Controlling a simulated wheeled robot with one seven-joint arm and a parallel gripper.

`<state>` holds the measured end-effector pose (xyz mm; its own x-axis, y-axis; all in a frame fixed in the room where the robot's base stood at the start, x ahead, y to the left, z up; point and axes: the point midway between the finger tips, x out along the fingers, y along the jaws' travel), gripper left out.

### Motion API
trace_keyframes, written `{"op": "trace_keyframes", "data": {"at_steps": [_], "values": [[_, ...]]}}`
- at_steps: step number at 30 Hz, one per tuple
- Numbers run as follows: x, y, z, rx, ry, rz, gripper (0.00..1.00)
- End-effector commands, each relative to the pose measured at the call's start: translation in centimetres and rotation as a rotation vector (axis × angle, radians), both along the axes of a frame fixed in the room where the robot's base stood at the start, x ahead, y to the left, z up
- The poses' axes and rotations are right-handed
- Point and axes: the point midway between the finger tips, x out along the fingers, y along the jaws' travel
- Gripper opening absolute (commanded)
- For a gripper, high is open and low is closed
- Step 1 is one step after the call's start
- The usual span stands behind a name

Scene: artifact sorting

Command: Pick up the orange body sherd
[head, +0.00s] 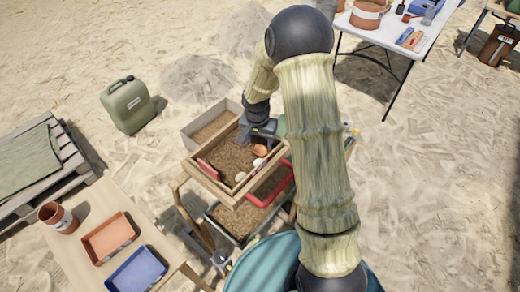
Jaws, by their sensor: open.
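An orange curved piece (260,150), which looks like the orange body sherd, lies on brown soil inside a wooden-framed sieve (226,195). My gripper (258,135) is over the far side of the sieve, just above the orange piece in the picture. It is open, with nothing seen between its fingers. The fingertips are small and dark, so I cannot tell how far they are from the sherd. Two small whitish pieces (240,177) lie nearer the front of the soil. My arm hides the sieve's right side.
A dark red flat piece (208,170) is at the sieve's left edge. Orange (108,238) and blue (136,272) trays and a pot (58,217) are on the left table.

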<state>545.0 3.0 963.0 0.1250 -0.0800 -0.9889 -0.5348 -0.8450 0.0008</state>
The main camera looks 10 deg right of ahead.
Motion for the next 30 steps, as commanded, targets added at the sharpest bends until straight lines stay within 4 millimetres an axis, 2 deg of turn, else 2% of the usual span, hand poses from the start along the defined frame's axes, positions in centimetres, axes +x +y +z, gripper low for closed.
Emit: {"op": "trace_keyframes", "data": {"at_steps": [14, 25, 30], "values": [[0.1, 0.0, -0.8, 0.0, 0.001, 0.001, 0.53], [0.8, -0.3, -4.8, -0.001, 0.003, 0.002, 0.53], [0.9, -0.3, -5.5, 0.0, 0.0, 0.001, 0.53]]}}
